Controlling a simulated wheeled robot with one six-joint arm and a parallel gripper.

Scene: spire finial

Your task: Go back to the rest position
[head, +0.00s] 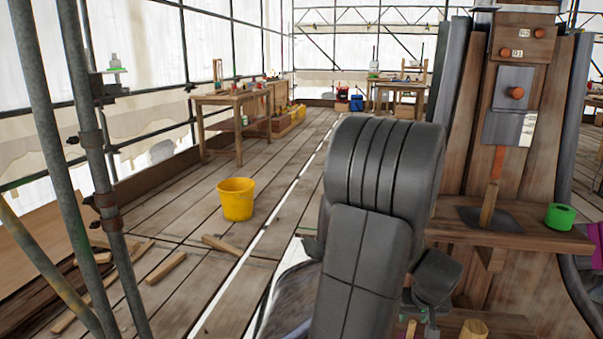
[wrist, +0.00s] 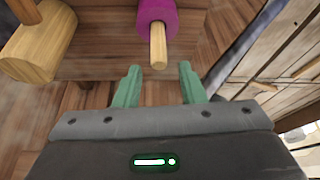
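My gripper (wrist: 158,84) shows in the wrist view with its two green fingers apart and nothing between them. Ahead of the fingers, a wooden handle (wrist: 158,45) sticks out of a magenta cylinder (wrist: 157,12); it is apart from the fingers. In the head view my dark arm fills the lower middle, and the gripper's fingers cannot be made out there.
A wooden mallet-like head (wrist: 38,45) lies at the wrist view's upper left. In the head view, a wooden shelf (head: 460,232) on the spire bears a green roll (head: 560,216). A yellow bucket (head: 236,199) and loose planks (head: 164,268) lie left; scaffold poles (head: 85,140) stand far left.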

